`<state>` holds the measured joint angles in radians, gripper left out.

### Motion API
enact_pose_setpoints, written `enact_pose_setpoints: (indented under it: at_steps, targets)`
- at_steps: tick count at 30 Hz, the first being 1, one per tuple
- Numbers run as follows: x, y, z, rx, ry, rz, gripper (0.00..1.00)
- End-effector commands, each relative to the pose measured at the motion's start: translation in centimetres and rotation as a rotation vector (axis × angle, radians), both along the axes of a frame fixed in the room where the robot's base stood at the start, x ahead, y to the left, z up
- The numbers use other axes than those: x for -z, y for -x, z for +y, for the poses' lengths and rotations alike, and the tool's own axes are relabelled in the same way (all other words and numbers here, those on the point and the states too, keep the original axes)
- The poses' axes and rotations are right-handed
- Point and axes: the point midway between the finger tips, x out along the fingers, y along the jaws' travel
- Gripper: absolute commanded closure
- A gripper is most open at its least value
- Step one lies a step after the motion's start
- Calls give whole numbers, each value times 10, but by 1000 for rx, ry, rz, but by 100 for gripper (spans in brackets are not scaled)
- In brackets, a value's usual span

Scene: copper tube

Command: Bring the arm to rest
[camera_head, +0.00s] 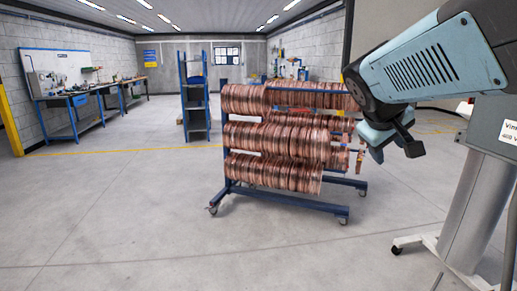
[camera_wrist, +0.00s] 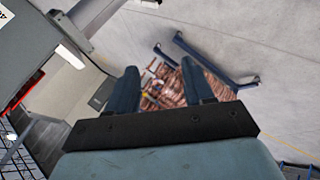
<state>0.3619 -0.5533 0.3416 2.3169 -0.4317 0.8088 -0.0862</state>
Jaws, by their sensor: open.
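My arm reaches in from the right side of the head view. My gripper, seen in the wrist view (camera_wrist: 162,82), has two dark blue fingers spread apart with nothing between them. The copper tube coils (camera_head: 275,135) hang in three rows on a blue wheeled rack (camera_head: 290,201), left of my gripper. The coils also show beyond the finger gap in the wrist view (camera_wrist: 171,87), with part of the blue rack (camera_wrist: 200,58) above them.
A grey post (camera_head: 475,195) on a wheeled white base stands at the right edge. A blue shelf unit (camera_head: 195,97) stands behind the coil rack. A workbench (camera_head: 75,118) lines the left wall. The concrete floor (camera_head: 120,220) at front left is clear.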

Motion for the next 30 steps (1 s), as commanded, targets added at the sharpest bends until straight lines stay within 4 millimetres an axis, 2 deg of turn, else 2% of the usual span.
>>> enact_pose_setpoints:
  at_steps: [1, 6, 13, 19, 30]
  targets:
    - [6, 13, 4, 12, -59, -10, 48]
    - [31, 53, 18, 61, -282, -25, 48]
    - [58, 91, 35, 104, -541, -12, 48]
    - [66, 103, 42, 116, -634, -1, 48]
    - [66, 103, 43, 118, -639, 0, 48]
